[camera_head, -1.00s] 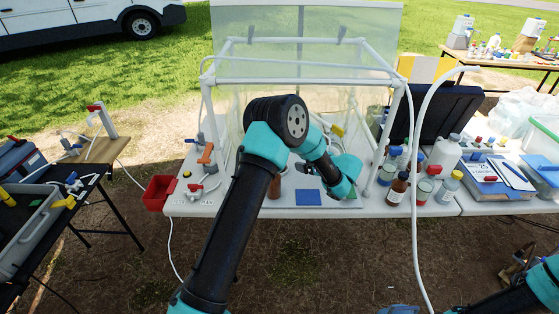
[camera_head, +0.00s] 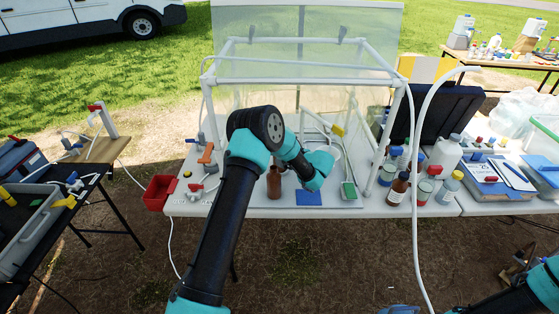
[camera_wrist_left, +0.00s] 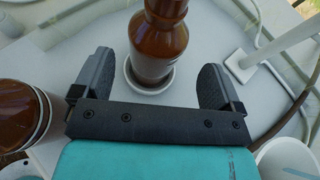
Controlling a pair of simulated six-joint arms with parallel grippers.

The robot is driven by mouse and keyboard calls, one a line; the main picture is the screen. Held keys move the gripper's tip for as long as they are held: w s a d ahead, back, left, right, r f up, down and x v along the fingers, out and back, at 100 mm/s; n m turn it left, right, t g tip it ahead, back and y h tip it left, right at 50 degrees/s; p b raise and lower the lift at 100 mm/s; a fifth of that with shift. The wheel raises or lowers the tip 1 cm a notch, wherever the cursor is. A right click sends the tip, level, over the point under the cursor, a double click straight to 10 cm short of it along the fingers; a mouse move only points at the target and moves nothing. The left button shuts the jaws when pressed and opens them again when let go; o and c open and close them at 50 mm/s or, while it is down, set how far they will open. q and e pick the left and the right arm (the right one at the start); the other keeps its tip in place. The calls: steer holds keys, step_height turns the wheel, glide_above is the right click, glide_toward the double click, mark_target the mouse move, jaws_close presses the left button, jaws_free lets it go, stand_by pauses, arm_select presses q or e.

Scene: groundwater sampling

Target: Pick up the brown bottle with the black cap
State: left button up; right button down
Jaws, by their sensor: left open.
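A brown bottle (camera_wrist_left: 158,45) stands upright on a small round white base in the left wrist view; its top is cut off, so its cap is out of sight. My left gripper (camera_wrist_left: 157,64) is open, with one finger on each side of this bottle and gaps visible. A second brown bottle (camera_wrist_left: 18,118) is close at the left edge. In the head view, one brown bottle (camera_head: 273,183) shows beside my left forearm, its top partly hidden. My left gripper's fingers are hidden there behind the wrist. No right gripper shows.
A white tube frame with clear panels (camera_head: 300,72) surrounds the work area on the white table (camera_head: 240,207). A blue pad (camera_head: 308,198) lies at the front edge. Several bottles, including a labelled brown one (camera_head: 397,190), stand to the right. A red bin (camera_head: 158,192) is at the left.

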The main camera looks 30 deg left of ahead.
arm_select(q)
steer(key=shift+a, duration=0.1)
steer(key=shift+x, duration=2.5)
steer(key=shift+s+f, duration=0.1)
steer(key=shift+s, duration=0.1)
steer(key=shift+c, duration=0.4)
steer(key=c, duration=1.2)
steer(key=shift+o, duration=0.2)
step_height(320, 180, up, 10)
steer(key=shift+r, duration=0.1)
